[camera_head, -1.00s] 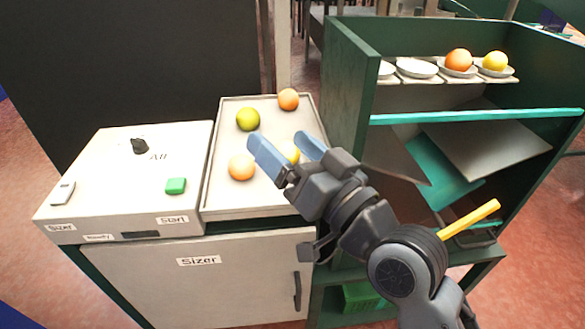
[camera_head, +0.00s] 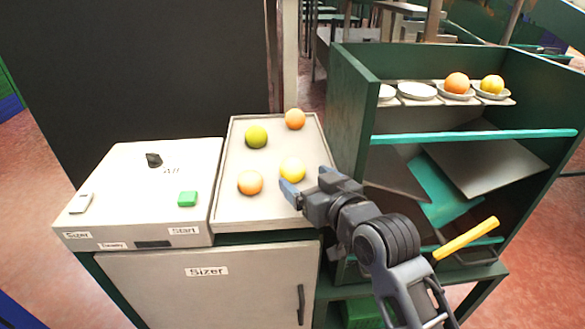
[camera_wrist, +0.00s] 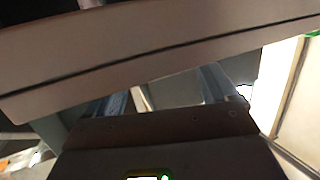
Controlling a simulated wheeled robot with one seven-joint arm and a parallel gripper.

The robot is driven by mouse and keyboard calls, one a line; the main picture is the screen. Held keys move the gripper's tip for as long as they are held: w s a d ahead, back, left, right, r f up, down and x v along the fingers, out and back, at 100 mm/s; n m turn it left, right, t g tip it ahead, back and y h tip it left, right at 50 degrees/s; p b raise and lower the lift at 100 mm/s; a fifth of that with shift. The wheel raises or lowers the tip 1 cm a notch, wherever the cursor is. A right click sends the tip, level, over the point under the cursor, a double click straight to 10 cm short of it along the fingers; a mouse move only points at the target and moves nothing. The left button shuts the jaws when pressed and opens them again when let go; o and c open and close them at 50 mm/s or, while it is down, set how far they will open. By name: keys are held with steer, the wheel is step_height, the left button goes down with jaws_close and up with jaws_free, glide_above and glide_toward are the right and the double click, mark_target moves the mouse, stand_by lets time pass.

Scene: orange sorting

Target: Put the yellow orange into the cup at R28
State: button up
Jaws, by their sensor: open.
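The yellow orange (camera_head: 293,170) lies on the right part of the pale tray (camera_head: 228,205) and is in plain sight. My gripper (camera_head: 306,184) is open, with its blue fingers just in front and to the right of this fruit. Whether a finger touches it I cannot tell. White cups stand in a row on the shelf at the right: two look empty, one at the left end (camera_head: 387,92) and one beside it (camera_head: 417,91). No R28 label is readable. In the wrist view the blue fingers are apart, partly hidden behind a grey-beige slab; no fruit is clear there.
The tray also holds a green-yellow fruit (camera_head: 256,137) and two orange ones, at the back (camera_head: 295,119) and front (camera_head: 250,182). The green cabinet wall (camera_head: 350,120) rises beside the tray.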

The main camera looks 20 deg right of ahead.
mark_target(298, 172)
steer(key=shift+p+x, duration=0.4)
steer(key=shift+x, duration=1.95)
steer(key=shift+c, duration=0.5)
steer(key=c, duration=1.1)
steer(key=shift+r, duration=0.1)
